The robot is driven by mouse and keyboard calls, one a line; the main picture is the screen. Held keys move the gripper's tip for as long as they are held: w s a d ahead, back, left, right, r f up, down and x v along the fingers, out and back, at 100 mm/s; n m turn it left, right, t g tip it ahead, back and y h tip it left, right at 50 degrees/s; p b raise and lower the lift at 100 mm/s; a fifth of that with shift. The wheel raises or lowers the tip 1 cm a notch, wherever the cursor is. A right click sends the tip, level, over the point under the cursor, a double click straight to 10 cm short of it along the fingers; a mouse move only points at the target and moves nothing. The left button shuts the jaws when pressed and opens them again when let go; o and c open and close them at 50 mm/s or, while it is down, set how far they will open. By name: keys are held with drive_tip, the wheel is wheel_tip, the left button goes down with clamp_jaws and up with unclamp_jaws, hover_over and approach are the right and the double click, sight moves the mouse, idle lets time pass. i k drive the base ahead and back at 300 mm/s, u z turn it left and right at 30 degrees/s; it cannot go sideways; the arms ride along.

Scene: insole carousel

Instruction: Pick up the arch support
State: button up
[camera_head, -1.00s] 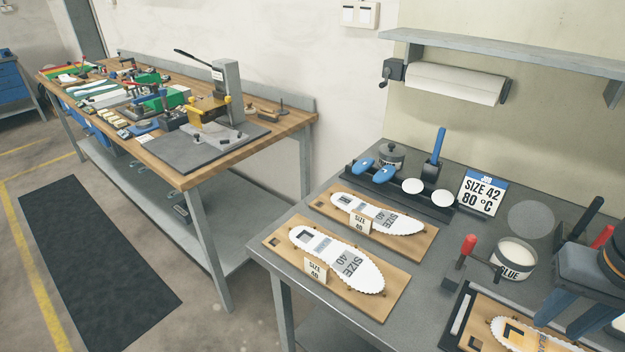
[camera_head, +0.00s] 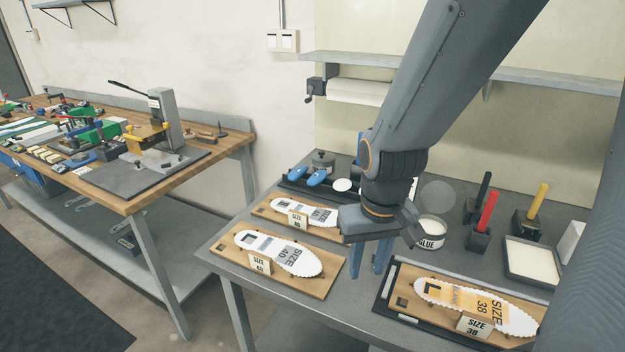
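Two blue oval pads (camera_head: 318,176), which look like the arch supports, lie at the left end of a black tray (camera_head: 293,186) at the back of the grey table. A white round pad (camera_head: 343,185) lies to their right on the same tray. My gripper (camera_head: 369,272) points down over the table, in front of and to the right of the blue pads and well apart from them. Its two blue fingers look apart, with nothing seen between them. My arm hides the tray's right part and most of the job sign.
Two wooden boards with white size 40 insoles (camera_head: 278,252) lie left of my gripper. A size 38 insole (camera_head: 475,306) lies on a board at right front. A glue pot (camera_head: 431,232) and brushes in holders (camera_head: 483,222) stand to the right. A shelf (camera_head: 520,77) overhangs the back.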

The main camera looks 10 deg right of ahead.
sight(319, 176)
drive_tip(key=k, duration=1)
drive_tip(key=u, duration=1)
drive_tip(key=i, duration=1.25)
drive_tip(key=z, duration=1)
drive_tip(key=i, duration=0.45)
drive_tip(key=z, duration=0.5)
